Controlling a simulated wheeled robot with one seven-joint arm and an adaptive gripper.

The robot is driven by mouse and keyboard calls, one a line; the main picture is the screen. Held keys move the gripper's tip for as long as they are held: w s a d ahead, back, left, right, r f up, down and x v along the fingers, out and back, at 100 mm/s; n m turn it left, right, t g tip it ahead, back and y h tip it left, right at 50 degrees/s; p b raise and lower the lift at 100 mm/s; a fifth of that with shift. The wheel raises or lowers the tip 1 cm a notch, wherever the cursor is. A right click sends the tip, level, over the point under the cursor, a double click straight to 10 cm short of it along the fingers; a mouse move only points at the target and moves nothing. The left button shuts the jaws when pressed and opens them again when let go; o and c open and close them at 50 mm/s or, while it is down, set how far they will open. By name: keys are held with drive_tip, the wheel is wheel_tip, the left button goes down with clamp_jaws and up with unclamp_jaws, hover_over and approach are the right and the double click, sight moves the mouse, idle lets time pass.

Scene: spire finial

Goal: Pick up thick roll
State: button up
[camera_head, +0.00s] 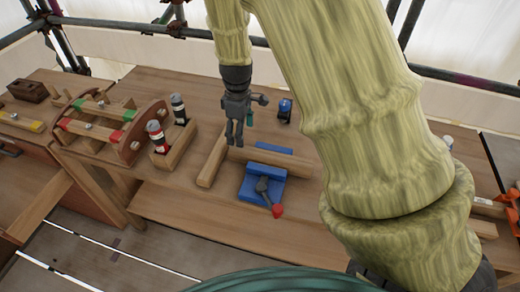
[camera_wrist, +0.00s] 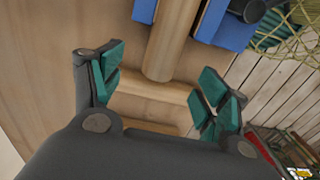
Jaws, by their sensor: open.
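Two plain wooden rolls lie on the workbench (camera_head: 170,200), and I cannot tell for sure which is the thick one. One loose roll (camera_head: 212,163) lies slanted left of my gripper (camera_head: 233,142). The other roll (camera_head: 272,160) lies between the blue jaws of a vise (camera_head: 262,184). My gripper points down, open and empty, above where the two rolls come close together. In the wrist view, the loose roll (camera_wrist: 152,88) crosses between the green-padded fingers, and the vise roll (camera_wrist: 171,45) runs up from it. Whether the fingers are level with either roll is unclear.
The vise has a dark lever with a red knob (camera_head: 277,211). A wooden block with red- and black-banded bottles (camera_head: 156,137) stands at left, beside a wooden rack (camera_head: 105,125). A small blue-and-black object (camera_head: 284,109) stands behind. The bench front is clear.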

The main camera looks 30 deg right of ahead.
sight(244, 149)
drive_tip(key=s+f, duration=0.2)
drive_tip(key=shift+s+a+f+p, duration=0.15)
drive_tip(key=shift+s+f+p, duration=0.05)
drive_tip(key=shift+s+p, duration=0.2)
drive_tip(key=shift+s, duration=0.4)
drive_tip(key=w+f, duration=0.2)
drive_tip(key=shift+w+f+p, duration=0.25)
drive_tip(key=shift+w+p, duration=0.05)
drive_tip(key=shift+w, duration=0.05)
drive_tip(key=shift+w+f, duration=0.1)
drive_tip(key=shift+f, duration=0.2)
drive_tip(key=shift+s+d+f+p, duration=0.25)
drive_tip(key=shift+s+f+p, duration=0.15)
drive_tip(key=shift+p, duration=0.25)
drive_tip(key=shift+s+f, duration=0.1)
drive_tip(key=shift+f, duration=0.7)
drive_tip(key=shift+w+f+p, duration=0.3)
drive_tip(key=shift+w+f, duration=0.05)
drive_tip(key=shift+f, duration=0.4)
drive_tip(key=shift+s+r, duration=0.15)
drive_tip(key=shift+r, duration=0.05)
drive_tip(key=shift+c, duration=1.3)
drive_tip(key=c, duration=1.1)
